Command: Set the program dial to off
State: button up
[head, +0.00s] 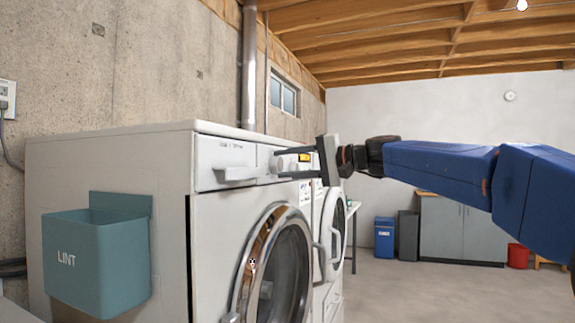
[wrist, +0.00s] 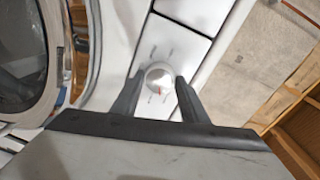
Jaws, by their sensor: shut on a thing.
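The program dial (wrist: 159,76) is a round silver knob on the white control panel of the front washer (head: 230,150). Small labels surround it but are too small to read. A small reddish mark shows near its lower edge in the wrist view. My gripper (wrist: 158,84) is shut on the dial, with one dark finger on each side of it. In the head view my gripper (head: 281,163) reaches in from the right, its two fingers level with the panel. The dial is partly hidden there by the fingers.
A teal lint bin (head: 95,255) hangs on the washer's left side. The round door (head: 275,270) is below the panel, and a second machine (head: 331,230) stands beyond. Blue bin (head: 384,236), grey cabinet (head: 461,232) and red bucket (head: 518,256) are far back. The floor at right is clear.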

jog(key=n, duration=0.6)
jog(key=shift+s+f+t, duration=0.1)
jog(key=shift+f+t, duration=0.15)
jog(key=shift+t, duration=0.05)
jog(key=n, duration=0.6)
jog(key=shift+f+t, duration=0.1)
jog(key=shift+t, duration=0.2)
jog(key=shift+n, duration=0.3)
jog(key=o, duration=1.1)
jog(key=shift+c, duration=0.2)
jog(key=shift+d, duration=0.1)
jog(key=v, duration=1.7)
jog(key=shift+f, duration=0.15)
jog(key=shift+d, duration=0.1)
